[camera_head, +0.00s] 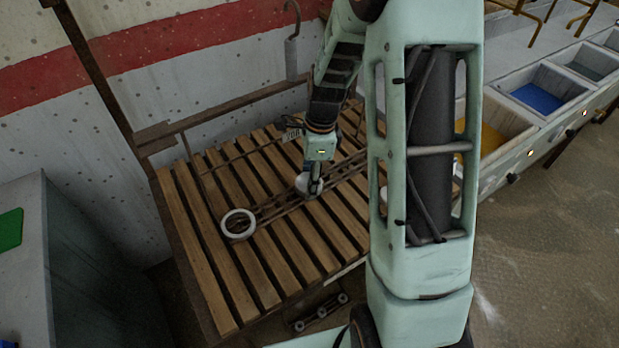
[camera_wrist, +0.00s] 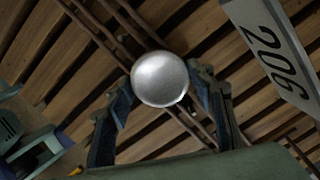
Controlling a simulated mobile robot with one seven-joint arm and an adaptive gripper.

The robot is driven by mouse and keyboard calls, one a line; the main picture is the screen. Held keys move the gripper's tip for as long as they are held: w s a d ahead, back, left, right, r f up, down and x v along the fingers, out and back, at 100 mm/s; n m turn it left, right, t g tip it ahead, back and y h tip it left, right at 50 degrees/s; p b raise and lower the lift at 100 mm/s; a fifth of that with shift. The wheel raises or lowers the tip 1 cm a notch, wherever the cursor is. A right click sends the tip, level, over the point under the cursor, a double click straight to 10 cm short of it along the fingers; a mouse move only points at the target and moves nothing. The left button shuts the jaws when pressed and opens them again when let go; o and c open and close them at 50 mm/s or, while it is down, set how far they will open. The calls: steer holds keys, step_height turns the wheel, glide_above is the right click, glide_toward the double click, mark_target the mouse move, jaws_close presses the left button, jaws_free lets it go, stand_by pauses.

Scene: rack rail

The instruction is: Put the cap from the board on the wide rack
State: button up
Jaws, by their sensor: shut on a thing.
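The cap looks like a smooth round silver-grey dome. In the wrist view the cap (camera_wrist: 160,80) sits between the two blue-black fingers of my gripper (camera_wrist: 163,95). In the head view my gripper (camera_head: 315,187) points down over the slatted wooden bench, shut on the cap (camera_head: 302,183), which is partly hidden by the fingers. Dark parallel rods (camera_head: 270,212), apparently a rack, run across the slats below the cap. The rods (camera_wrist: 112,45) also pass diagonally behind the cap in the wrist view. I cannot tell whether the cap touches them. I cannot clearly identify the board.
A white ring (camera_head: 238,224) lies on the slats left of my gripper. A plate marked 206 (camera_wrist: 270,45) is near the gripper. A small dark bar with round pieces (camera_head: 320,312) lies at the front. Bins (camera_head: 540,90) stand right; a hook (camera_head: 292,50) hangs behind.

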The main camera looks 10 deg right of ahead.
steer(key=o, duration=1.3)
steer(key=shift+c, duration=0.2)
steer(key=shift+r, duration=0.1)
